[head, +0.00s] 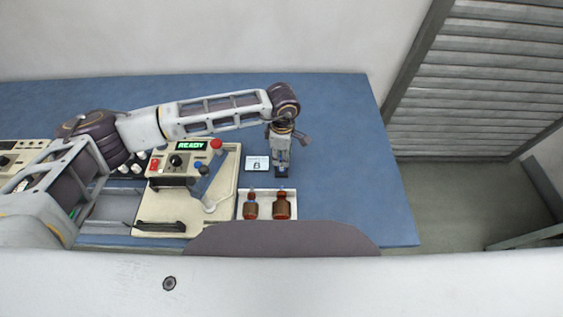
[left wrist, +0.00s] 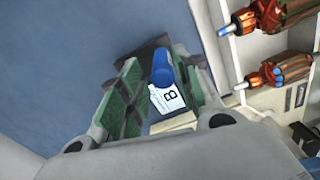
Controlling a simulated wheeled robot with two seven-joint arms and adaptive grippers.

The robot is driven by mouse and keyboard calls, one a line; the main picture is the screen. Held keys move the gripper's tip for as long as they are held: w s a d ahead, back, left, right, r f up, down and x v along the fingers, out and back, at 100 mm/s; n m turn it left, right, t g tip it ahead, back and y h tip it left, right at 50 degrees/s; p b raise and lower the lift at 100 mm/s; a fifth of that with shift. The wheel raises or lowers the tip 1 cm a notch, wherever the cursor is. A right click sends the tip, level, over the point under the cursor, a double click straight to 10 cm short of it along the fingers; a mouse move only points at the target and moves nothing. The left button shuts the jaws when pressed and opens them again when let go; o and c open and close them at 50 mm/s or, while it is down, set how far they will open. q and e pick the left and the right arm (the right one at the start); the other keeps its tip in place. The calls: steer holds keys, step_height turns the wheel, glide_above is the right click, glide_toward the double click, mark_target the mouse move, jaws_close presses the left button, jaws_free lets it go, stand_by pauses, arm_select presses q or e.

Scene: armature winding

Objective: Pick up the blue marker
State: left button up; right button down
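The blue marker (left wrist: 162,76) shows in the left wrist view between the green-padded fingers of my left gripper (left wrist: 158,85). The fingers stand apart on either side of it, with a small gap visible, so the gripper looks open. A dark piece (left wrist: 148,52) lies behind the marker near the fingertips. In the head view my left gripper (head: 282,165) points down at the blue table, right of the white card marked B, and mostly hides the marker. My right gripper is not in view.
The white card marked B (head: 257,163) lies beside the gripper. A white tray (head: 267,193) with two copper-wound armatures is just in front. A winding machine with a READY display (head: 191,146) stands to the left. The blue table (head: 360,180) is clear to the right.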

arm_select(q)
steer(key=shift+f, duration=0.2)
steer(key=shift+f, duration=0.1)
steer(key=shift+s+a+f+p, duration=0.1)
steer(key=shift+f+p, duration=0.75)
steer(key=shift+f, duration=1.65)
jaws_close()
